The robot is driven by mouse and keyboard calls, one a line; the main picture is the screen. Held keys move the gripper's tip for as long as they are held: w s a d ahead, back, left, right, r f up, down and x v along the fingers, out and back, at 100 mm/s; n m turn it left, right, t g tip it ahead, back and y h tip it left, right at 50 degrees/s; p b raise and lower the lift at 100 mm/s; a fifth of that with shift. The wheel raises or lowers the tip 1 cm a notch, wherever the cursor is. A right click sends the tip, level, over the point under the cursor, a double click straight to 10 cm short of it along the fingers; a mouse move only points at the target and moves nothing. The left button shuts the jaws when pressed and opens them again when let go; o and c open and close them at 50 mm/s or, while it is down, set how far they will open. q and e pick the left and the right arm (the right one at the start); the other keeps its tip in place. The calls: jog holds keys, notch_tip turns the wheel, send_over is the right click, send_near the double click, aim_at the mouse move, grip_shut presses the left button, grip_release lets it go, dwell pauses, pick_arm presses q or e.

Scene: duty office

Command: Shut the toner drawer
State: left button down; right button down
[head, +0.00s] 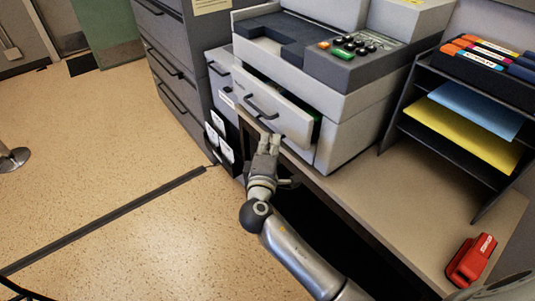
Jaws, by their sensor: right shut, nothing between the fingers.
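The toner drawer (273,106) is the light grey front with a dark bar handle on the copier (335,90). It stands partly open, with a dark gap showing behind its front at the top and right. My right gripper (269,138) is shut and empty, just below the drawer's handle at its lower front. I cannot tell whether the fingertips touch the drawer. My left gripper is not in view.
The copier stands on a desk (400,205). A paper rack (465,130) and a red stapler (470,260) are to the right. Dark filing cabinets (175,60) stand at the left. The floor (100,150) at the left is mostly open, with a dark strip across it.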

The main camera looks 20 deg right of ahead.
aim_at(295, 132)
jog(key=d, duration=0.2)
jog(key=w+d+p, duration=0.1)
jog(key=shift+w+d, duration=0.15)
jog(key=shift+d, duration=0.2)
jog(key=shift+w+d, duration=0.1)
jog(key=shift+d, duration=0.1)
jog(key=d, duration=0.1)
jog(key=w+d, duration=0.1)
jog(key=d, duration=0.2)
jog(key=shift+w+d, duration=0.15)
jog(key=shift+w, duration=0.15)
jog(key=shift+r, duration=0.1)
